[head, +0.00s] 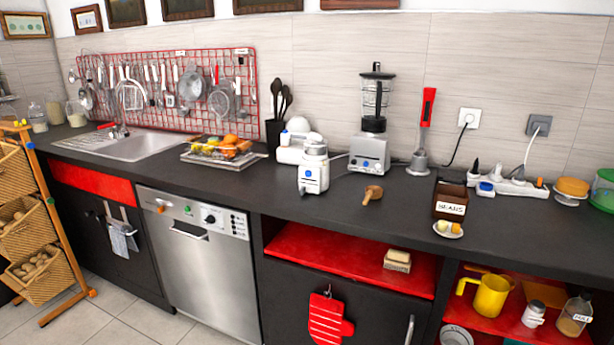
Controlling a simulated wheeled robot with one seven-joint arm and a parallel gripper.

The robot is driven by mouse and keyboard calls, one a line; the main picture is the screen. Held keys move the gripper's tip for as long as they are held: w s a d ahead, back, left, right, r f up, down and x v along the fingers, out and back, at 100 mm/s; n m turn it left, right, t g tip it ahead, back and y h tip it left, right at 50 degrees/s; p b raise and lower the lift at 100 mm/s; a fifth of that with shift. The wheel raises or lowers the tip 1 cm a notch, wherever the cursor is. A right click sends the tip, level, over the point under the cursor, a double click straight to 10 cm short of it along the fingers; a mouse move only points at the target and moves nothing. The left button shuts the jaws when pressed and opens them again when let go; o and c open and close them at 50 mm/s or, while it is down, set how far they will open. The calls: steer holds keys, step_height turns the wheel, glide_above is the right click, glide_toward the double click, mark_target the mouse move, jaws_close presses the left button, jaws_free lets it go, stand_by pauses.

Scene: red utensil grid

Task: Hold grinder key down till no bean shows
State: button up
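A small white appliance (313,175), which looks like the grinder, stands upright on the dark counter at the middle. A small blue spot shows on its front and may be its key. Its upper part is pale, and I cannot tell whether beans are inside. A dark box labelled BEANS (450,202) stands farther right on the counter. My gripper is not in view, and nothing is seen touching the appliance.
A blender (370,150) stands behind and right of the appliance. A brown wooden-looking tool (373,193) lies in front of the blender. A fruit tray (199,158) is to the left. The counter (330,212) is clear in front of the appliance.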

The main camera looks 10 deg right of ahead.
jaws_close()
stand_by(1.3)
